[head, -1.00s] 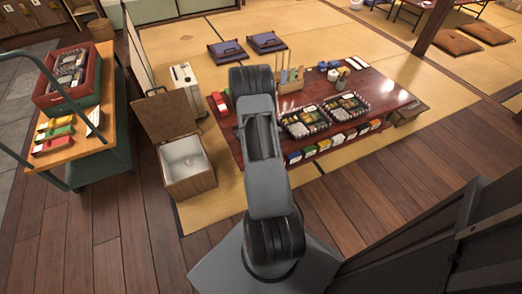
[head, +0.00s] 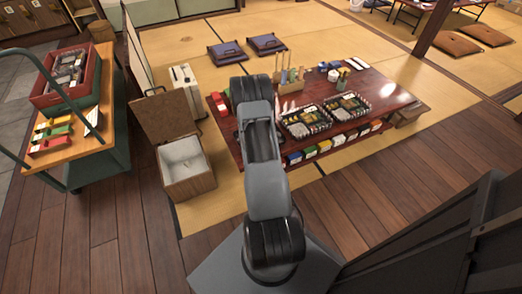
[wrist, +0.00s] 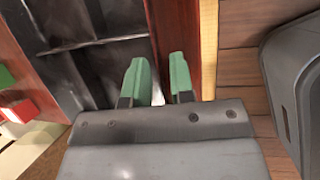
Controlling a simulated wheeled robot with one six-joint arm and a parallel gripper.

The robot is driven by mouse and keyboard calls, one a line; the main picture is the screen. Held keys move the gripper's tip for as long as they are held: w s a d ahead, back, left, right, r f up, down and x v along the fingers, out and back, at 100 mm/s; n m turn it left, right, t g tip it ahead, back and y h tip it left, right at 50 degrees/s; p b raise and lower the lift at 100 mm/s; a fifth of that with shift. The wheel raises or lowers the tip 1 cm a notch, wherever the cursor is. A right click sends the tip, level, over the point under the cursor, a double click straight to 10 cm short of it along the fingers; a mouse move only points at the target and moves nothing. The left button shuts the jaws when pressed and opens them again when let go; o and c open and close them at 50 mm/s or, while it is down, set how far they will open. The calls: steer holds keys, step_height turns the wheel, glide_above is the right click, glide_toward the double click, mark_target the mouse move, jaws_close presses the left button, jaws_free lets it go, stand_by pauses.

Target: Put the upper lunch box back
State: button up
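Two lunch boxes with patterned rims, a left one (head: 305,122) and a right one (head: 347,107), stand open and filled with food on the low red table (head: 385,92). In the wrist view a dark, shiny box with thin dividers (wrist: 85,62) lies left of my gripper (wrist: 159,80); I cannot tell whether it is the upper lunch box. The two green fingertips are apart, above a dark red strip beside that box. I see nothing clearly held between them, and contact cannot be told. In the head view my arm hides the gripper and that part of the table.
A cooler (head: 187,182) with its lid up stands left of the table. A green cart (head: 105,130) with a red crate (head: 85,92) is at far left. A wooden caddy (head: 290,86) stands on the table. Small coloured boxes (head: 325,147) line its near side.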

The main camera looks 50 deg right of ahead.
steer(key=shift+o, duration=0.3)
steer(key=a+r+m+p, duration=0.2)
steer(key=a+r, duration=0.3)
steer(key=r, duration=0.4)
steer(key=a+r+m+t+p, duration=0.1)
steer(key=a+r+m, duration=0.1)
steer(key=a+r, duration=0.5)
steer(key=a+r+m+p, duration=0.2)
steer(key=a+r, duration=0.1)
steer(key=r, duration=0.9)
steer(key=s+a+r+m+t+y, duration=0.1)
steer(key=s+a+r+m+y, duration=0.1)
steer(key=s+a+r, duration=0.3)
steer(key=s+a+r+m+y, duration=0.2)
steer(key=s+a+r+m, duration=0.3)
steer(key=a, duration=0.8)
steer(key=shift+a+r+t+y, duration=0.25)
steer(key=shift+t+y, duration=0.15)
steer(key=shift+r, duration=0.1)
